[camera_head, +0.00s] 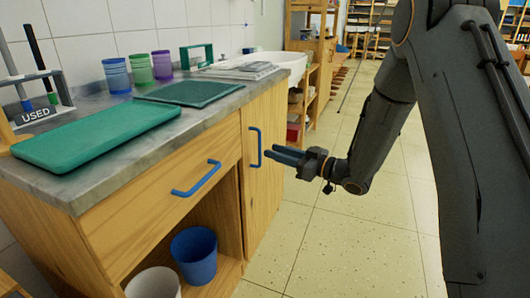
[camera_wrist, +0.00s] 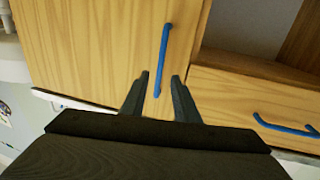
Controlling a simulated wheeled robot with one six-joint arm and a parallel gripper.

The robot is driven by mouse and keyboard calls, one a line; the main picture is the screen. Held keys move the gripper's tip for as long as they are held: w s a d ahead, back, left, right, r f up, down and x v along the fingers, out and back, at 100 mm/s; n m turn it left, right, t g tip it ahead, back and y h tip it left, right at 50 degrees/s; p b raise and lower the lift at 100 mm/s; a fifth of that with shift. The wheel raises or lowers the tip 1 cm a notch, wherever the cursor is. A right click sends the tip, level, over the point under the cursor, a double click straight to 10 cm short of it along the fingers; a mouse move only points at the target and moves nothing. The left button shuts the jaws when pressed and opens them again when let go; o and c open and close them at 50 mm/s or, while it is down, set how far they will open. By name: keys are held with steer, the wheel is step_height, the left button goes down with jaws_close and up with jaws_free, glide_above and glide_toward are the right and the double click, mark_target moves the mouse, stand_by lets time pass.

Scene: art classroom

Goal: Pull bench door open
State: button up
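The wooden bench door (camera_head: 266,185) stands upright at the right end of the bench front and looks shut. Its vertical blue handle (camera_head: 255,147) is on the door's left side. My gripper (camera_head: 272,154) reaches toward the handle from the right, with its fingertips close to it. In the wrist view the door (camera_wrist: 95,50) fills the upper left. The blue handle (camera_wrist: 163,50) runs down into the gap between the two fingers of my gripper (camera_wrist: 160,78). The fingers are apart, with a gap on each side of the handle. I cannot tell how deep the handle sits between them.
A drawer with a horizontal blue handle (camera_head: 196,179) is left of the door. Below it an open shelf holds a blue bin (camera_head: 195,258) and a white bin (camera_head: 153,284). Trays and cups stand on the countertop (camera_head: 150,150). The tiled floor (camera_head: 345,245) right of the bench is clear.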

steer(key=b+x, duration=0.1)
steer(key=x, duration=0.4)
steer(key=shift+d, duration=0.1)
jaws_close()
